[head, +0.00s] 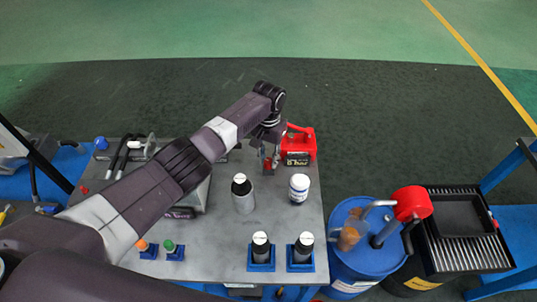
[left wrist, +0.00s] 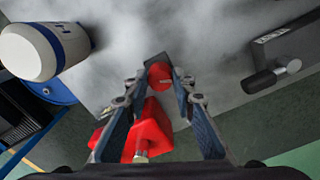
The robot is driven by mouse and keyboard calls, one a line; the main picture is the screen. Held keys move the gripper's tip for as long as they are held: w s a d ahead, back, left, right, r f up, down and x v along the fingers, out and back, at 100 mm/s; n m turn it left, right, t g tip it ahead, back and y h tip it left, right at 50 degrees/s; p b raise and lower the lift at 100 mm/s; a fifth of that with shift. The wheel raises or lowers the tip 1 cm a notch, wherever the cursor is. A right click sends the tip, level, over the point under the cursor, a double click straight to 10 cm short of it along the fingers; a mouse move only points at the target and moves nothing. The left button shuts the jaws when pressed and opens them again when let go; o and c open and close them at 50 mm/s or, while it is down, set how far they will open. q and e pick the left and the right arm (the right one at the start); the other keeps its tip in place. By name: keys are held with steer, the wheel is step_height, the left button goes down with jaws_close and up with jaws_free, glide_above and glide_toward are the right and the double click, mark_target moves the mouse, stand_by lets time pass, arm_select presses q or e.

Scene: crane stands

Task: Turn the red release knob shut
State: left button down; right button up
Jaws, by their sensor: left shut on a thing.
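The red release knob (left wrist: 183,78) is a small red round piece between the fingertips of my left gripper (left wrist: 172,80) in the left wrist view. The fingers are closed in on it and partly cover it. What the knob is mounted on is mostly hidden by the fingers and arm. My right gripper is not in view.
A white jar (head: 299,188) and a grey bottle (head: 243,194) stand nearer on the grey table (head: 220,229). A blue drum (head: 368,262) stands right of the table. Dark floor beyond the table is clear.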

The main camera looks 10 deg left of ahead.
arm_select(q)
steer(key=n+p, duration=0.2)
steer(key=n, duration=0.3)
steer(key=shift+r+n, duration=0.15)
steer(key=shift+n, duration=0.15)
steer(key=n, duration=0.2)
steer(key=shift+w+n+p, duration=0.1)
steer(key=shift+n+p, duration=0.2)
steer(key=shift+n, duration=0.1)
steer(key=n, duration=0.3)
steer(key=shift+n+p, duration=0.3)
steer(key=n, duration=1.1)
steer(key=shift+w, duration=0.1)
